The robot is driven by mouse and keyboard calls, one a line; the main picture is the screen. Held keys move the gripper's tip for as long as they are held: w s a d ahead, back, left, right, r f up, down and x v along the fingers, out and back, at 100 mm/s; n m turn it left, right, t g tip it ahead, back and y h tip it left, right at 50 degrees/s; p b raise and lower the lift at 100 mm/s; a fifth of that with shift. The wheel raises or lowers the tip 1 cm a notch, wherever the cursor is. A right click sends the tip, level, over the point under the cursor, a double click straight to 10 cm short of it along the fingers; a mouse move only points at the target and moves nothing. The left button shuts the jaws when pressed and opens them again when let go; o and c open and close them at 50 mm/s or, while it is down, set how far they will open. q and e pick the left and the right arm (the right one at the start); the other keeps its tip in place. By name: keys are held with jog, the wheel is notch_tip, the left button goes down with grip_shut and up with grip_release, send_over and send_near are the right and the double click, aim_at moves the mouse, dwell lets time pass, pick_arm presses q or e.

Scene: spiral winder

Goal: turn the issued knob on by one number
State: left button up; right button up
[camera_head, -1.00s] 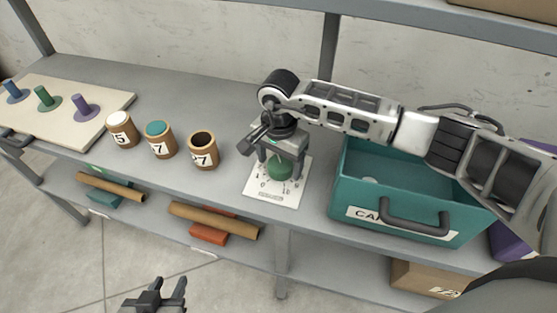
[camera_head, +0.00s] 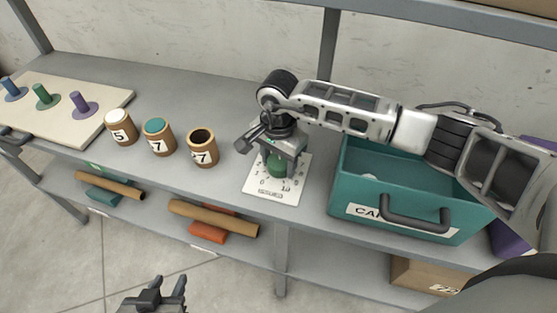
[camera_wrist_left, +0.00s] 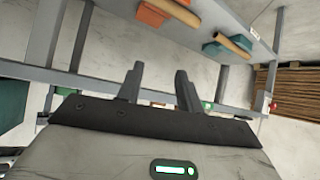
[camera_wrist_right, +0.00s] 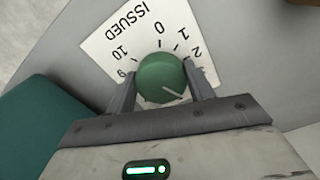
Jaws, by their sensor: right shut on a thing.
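The green knob (camera_head: 277,170) sits on a white dial card (camera_head: 262,188) on the shelf top. In the right wrist view the knob (camera_wrist_right: 160,78) has a white pointer line toward the lower right, and the card (camera_wrist_right: 105,45) reads ISSUED with numbers around the knob. I cannot tell which number the pointer meets; part of the scale is hidden. My right gripper (camera_head: 281,160) comes down from above, shut on the knob; its fingers (camera_wrist_right: 162,88) stand on either side of it. My left gripper (camera_head: 166,290) is open and empty, low in front of the shelf; its fingers (camera_wrist_left: 158,85) are apart.
A teal crate (camera_head: 350,190) with a dark handle stands close right of the dial. Left of it stand numbered pots (camera_head: 202,148) and a pale board (camera_head: 60,125) with coloured pegs. Rolls (camera_head: 214,217) lie on the lower shelf.

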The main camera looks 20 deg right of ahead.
jog(key=shift+w+f+m+b, duration=0.1)
jog(key=shift+m+b, duration=0.6)
jog(key=shift+m, duration=0.5)
jog(key=shift+m+b, duration=0.45)
jog(key=shift+m, duration=0.35)
jog(key=m+b, duration=0.1)
jog(key=m, duration=0.1)
jog(key=shift+w+m, duration=0.1)
jog(key=shift+m, duration=0.3)
jog(key=m+b, duration=0.1)
jog(key=m, duration=0.1)
jog(key=shift+m, duration=0.4)
pick_arm(q)
jog(key=shift+w+d+f+t+h+b, duration=0.15)
jog(key=shift+d+f+b, duration=0.1)
jog(key=shift+f, duration=0.25)
jog(key=shift+w+d+f+t+h+b, duration=0.1)
jog(key=shift+d+f+t+h+b, duration=0.1)
jog(key=shift+f, duration=0.25)
pick_arm(e)
jog(key=shift+w+m, duration=0.1)
jog(key=shift+m, duration=0.5)
pick_arm(q)
jog(key=shift+d, duration=0.1)
pick_arm(e)
jog(key=shift+r, duration=0.2)
jog(key=o, duration=1)
